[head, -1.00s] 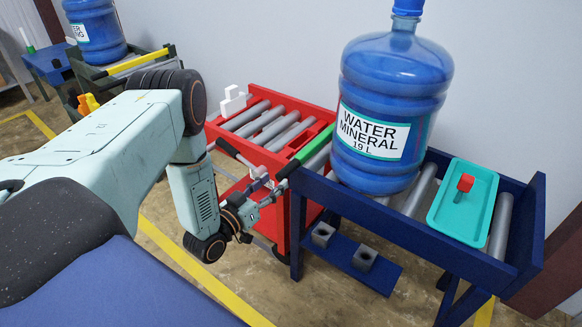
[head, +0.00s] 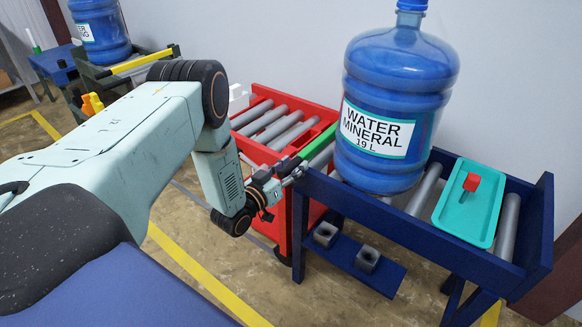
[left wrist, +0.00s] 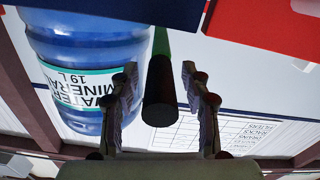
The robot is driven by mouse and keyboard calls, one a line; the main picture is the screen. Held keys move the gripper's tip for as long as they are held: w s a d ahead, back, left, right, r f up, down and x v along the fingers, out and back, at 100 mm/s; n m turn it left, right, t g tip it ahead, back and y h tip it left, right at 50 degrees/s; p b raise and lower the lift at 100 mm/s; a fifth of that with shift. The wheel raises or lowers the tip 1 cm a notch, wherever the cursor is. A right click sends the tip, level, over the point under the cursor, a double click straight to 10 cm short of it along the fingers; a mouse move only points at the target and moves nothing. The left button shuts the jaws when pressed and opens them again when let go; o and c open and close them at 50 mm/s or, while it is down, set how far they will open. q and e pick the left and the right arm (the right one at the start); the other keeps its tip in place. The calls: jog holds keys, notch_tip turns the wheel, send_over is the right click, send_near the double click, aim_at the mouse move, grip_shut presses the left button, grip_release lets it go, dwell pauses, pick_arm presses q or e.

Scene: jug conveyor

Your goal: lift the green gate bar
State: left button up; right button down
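The green gate bar (head: 318,144) lies across the joint between the red roller table and the blue roller table, beside the large blue jug (head: 396,95). In the left wrist view its dark end (left wrist: 160,95) points toward the camera, with the green part behind it. My left gripper (head: 287,177) is at the near end of the bar. In the left wrist view the gripper (left wrist: 161,85) is open, with a finger on each side of the dark end and a visible gap on both sides. My right gripper is not in view.
The blue roller table (head: 408,233) carries the jug and a teal tray (head: 468,217) with a red-headed item. The red roller table (head: 285,209) stands behind my left gripper. Two grey blocks (head: 346,248) sit on a low blue shelf. The floor in front is clear.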

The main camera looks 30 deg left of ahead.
pick_arm(q)
grip_shut()
dwell(0.6)
